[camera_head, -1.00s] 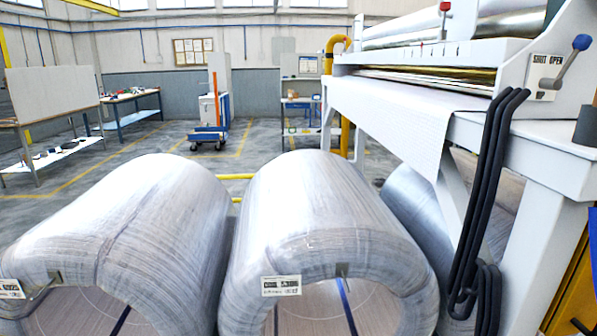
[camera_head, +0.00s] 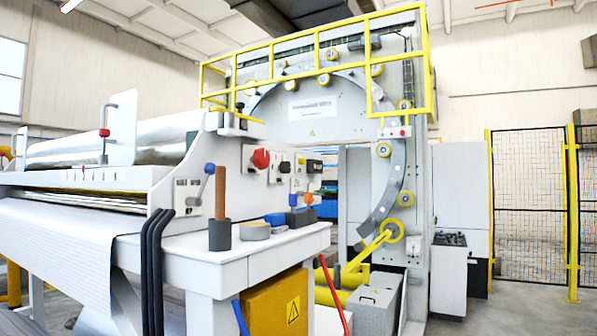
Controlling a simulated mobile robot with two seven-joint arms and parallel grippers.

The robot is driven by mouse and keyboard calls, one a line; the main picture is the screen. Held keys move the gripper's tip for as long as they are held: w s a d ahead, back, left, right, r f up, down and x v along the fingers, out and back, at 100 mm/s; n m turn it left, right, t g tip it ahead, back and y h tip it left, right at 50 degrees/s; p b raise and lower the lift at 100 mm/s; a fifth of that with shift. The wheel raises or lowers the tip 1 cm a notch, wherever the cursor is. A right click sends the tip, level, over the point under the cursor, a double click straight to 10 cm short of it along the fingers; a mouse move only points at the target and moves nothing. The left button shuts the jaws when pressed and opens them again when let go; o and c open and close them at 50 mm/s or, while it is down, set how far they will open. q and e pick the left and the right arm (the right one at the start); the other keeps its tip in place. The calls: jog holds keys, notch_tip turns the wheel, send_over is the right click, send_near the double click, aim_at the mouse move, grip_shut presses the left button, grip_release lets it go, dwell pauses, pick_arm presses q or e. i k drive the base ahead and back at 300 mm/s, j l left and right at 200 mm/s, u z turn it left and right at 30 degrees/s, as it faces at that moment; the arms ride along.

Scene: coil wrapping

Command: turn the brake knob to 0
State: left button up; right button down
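A round red knob (camera_head: 261,158) sits on the white end panel of the machine, left of the picture's middle. A smaller dark knob (camera_head: 284,167) is on a plate to its right. The lettering around both is too small to read, so I cannot tell which one is the brake knob or where it points. A blue-tipped lever (camera_head: 209,169) stands on its plate to the left. Neither of my grippers is in view.
A large wrapping ring (camera_head: 390,185) with yellow railing stands behind. Floor is clear at right.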

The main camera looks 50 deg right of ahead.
aim_at(285, 167)
jog(key=z, duration=1.55)
jog(key=i+l+z, duration=0.15)
jog(key=i+l, duration=0.05)
jog(key=l, duration=0.05)
